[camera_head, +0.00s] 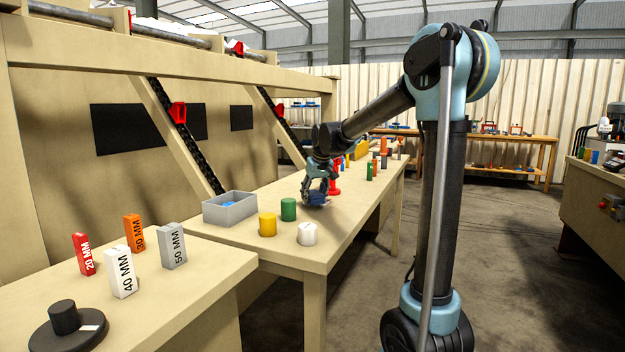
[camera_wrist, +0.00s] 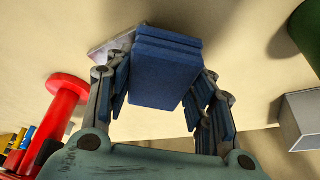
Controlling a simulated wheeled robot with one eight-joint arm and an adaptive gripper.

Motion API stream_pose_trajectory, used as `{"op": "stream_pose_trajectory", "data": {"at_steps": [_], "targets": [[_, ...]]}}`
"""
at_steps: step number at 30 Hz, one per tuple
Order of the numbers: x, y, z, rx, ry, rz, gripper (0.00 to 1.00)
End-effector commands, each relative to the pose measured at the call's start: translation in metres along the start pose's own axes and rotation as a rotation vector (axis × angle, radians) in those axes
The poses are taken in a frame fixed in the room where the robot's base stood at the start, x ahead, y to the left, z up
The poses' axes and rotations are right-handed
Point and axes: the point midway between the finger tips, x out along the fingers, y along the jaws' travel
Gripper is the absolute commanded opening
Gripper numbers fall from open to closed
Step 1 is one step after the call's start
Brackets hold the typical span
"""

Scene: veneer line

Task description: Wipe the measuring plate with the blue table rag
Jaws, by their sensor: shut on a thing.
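My gripper (camera_head: 318,196) is over the long beige table, shut on a dark blue folded rag (camera_wrist: 165,70). The rag also shows low in the fingers in the head view (camera_head: 317,200), close to the table top. In the wrist view a thin light grey plate (camera_wrist: 108,48), which looks like the measuring plate, shows partly behind the rag and the left finger. The rag hides much of it. I cannot tell whether the rag touches it. In the head view I cannot make the plate out.
A grey bin (camera_head: 230,220) with something blue inside stands left of my gripper. Green (camera_head: 288,210), yellow (camera_head: 267,225) and white (camera_head: 307,235) cylinders stand nearby. A red spool-shaped piece (camera_head: 334,180) is just behind the gripper. Labelled blocks (camera_head: 173,246) stand on the near table.

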Motion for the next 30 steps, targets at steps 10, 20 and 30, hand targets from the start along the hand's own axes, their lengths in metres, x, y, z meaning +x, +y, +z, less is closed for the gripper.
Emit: {"op": "stream_pose_trajectory", "data": {"at_steps": [10,20,30], "targets": [[-0.035,0.003,-0.014,0.003,0.001,0.002,0.11],[-0.061,0.004,-0.025,0.004,0.001,0.002,0.11],[-0.066,0.006,-0.027,0.006,0.001,0.003,0.11]]}}
